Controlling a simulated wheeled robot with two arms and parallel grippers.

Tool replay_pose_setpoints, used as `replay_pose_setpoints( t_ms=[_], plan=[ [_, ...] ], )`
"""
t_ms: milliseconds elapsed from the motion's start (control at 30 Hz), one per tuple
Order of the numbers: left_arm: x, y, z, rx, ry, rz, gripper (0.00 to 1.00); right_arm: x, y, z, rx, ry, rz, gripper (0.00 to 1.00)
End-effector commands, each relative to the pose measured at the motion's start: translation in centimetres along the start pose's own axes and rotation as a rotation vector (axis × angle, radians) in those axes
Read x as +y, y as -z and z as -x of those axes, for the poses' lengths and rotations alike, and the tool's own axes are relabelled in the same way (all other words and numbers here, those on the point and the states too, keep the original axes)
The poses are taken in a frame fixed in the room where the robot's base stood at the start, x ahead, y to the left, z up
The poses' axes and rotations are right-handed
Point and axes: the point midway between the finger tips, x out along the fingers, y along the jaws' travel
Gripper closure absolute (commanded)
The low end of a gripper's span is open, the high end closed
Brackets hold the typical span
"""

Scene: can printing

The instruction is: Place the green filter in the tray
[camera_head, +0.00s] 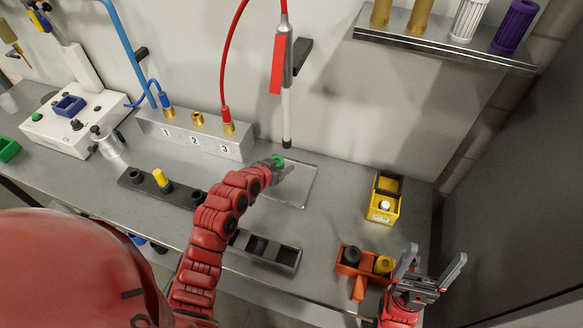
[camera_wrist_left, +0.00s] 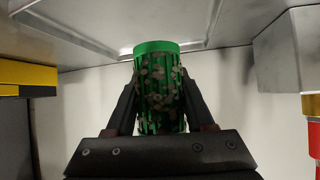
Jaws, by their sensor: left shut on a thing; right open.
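The green filter (camera_head: 279,162) is held in my left gripper (camera_head: 276,165). In the left wrist view the filter (camera_wrist_left: 158,85) is a ribbed green cylinder with grey-brown patches, clamped between the two dark fingers (camera_wrist_left: 158,100). The tray (camera_head: 297,186) is a shallow, pale rectangle on the bench, below the hanging red and white tool. My left gripper is over the tray's upper left part; I cannot tell whether the filter touches it. My right gripper (camera_head: 430,270) is open and empty at the bench's right front.
A numbered grey block (camera_head: 193,138) with hoses stands left of the tray. The red and white tool (camera_head: 286,80) hangs just behind it. A yellow box (camera_head: 384,198) and an orange holder (camera_head: 350,271) stand to the right. A dark slotted block (camera_head: 285,257) lies in front.

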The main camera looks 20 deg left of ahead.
Motion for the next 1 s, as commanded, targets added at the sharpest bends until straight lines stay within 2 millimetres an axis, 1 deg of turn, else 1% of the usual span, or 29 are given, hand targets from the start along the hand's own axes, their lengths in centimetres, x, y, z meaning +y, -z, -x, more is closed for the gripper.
replay_pose_setpoints(
  t_ms=[33, 100, 333, 400, 533, 800, 967, 1000],
  plan=[
    [0.7, 0.4, -0.7, -0.004, -0.004, -0.001, 1.0, 0.0, 0.1, -0.3, 0.0, 0.0, 0.0, 0.17],
    [1.1, 0.8, -1.4, -0.003, -0.001, -0.002, 1.0, 0.0, 0.1, -0.4, 0.0, 0.0, 0.0, 0.17],
    [2.0, 1.5, -2.7, -0.002, -0.002, 0.0, 1.0, 0.0, 0.1, -0.7, 0.0, 0.0, 0.0, 0.17],
    [1.9, 0.1, -3.5, -0.005, 0.0, 0.001, 1.0, 0.0, 0.0, 0.0, 0.0, 0.0, 0.0, 0.17],
    [1.9, -1.5, -4.6, -0.005, 0.0, -0.001, 1.0, 0.0, -0.1, 0.5, 0.0, 0.0, 0.0, 0.17],
    [1.8, -1.6, -4.7, -0.001, 0.001, -0.001, 1.0, 0.0, -0.1, 0.4, 0.0, 0.0, 0.0, 0.17],
    [1.8, -2.0, -4.9, -0.001, 0.001, 0.0, 1.0, -0.1, -0.2, 1.0, 0.0, 0.0, 0.0, 0.17],
    [1.8, -1.8, -4.8, -0.002, 0.001, -0.001, 0.41, 0.0, -0.1, 0.8, 0.0, 0.0, 0.0, 0.17]
  ],
)
